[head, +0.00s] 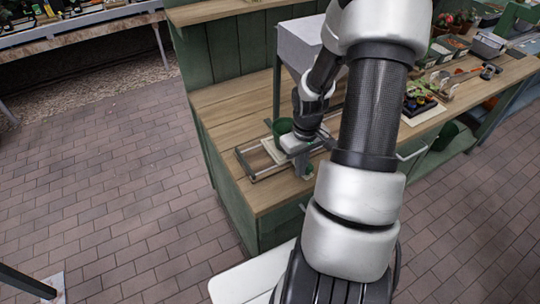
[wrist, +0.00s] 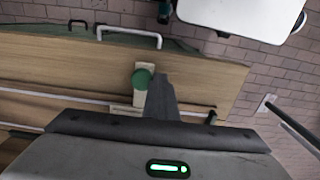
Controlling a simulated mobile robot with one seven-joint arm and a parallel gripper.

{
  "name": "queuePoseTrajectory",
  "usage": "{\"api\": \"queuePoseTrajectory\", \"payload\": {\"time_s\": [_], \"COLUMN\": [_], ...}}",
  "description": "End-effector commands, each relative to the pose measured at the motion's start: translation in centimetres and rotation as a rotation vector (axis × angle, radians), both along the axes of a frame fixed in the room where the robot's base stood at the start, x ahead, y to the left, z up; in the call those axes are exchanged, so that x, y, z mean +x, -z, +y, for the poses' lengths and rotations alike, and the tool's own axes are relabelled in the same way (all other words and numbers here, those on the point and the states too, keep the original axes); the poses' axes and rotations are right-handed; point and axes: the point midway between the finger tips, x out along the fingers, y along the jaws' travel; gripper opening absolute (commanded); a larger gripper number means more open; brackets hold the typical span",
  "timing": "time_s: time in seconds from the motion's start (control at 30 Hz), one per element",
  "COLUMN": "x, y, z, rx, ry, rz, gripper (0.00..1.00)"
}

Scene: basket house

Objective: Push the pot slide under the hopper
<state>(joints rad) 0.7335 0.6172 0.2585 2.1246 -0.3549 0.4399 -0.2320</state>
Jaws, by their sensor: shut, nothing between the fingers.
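The pot slide is a cream board (head: 273,150) between the metal rails of a low frame on the bench top. A green pot (head: 283,126) stands at it, partly hidden behind my gripper. The grey hopper (head: 298,44) stands on posts above the bench, partly covered by my arm. In the wrist view a round green knob (wrist: 142,78) sits on the cream board (wrist: 139,99). My gripper (head: 303,158) is low over the frame; its shut fingers (wrist: 160,92) show just right of the knob. Contact with the knob is unclear.
The wooden bench top (head: 222,98) is clear left of the frame. A tray of plants (head: 420,101) and tools lie farther right. The brick floor (head: 110,190) is open on the left.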

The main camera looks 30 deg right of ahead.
Motion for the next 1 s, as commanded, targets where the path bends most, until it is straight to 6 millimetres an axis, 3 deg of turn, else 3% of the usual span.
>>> {"api": "queuePoseTrajectory", "payload": {"time_s": [0.8, 1.0], "x": [0.3, 0.3], "y": [-0.1, -0.5], "z": [-9.2, -9.0], "rx": [-0.001, -0.001], "ry": [0.004, 0.001], "rz": [0.000, 0.000], "gripper": [0.00, 0.00]}}
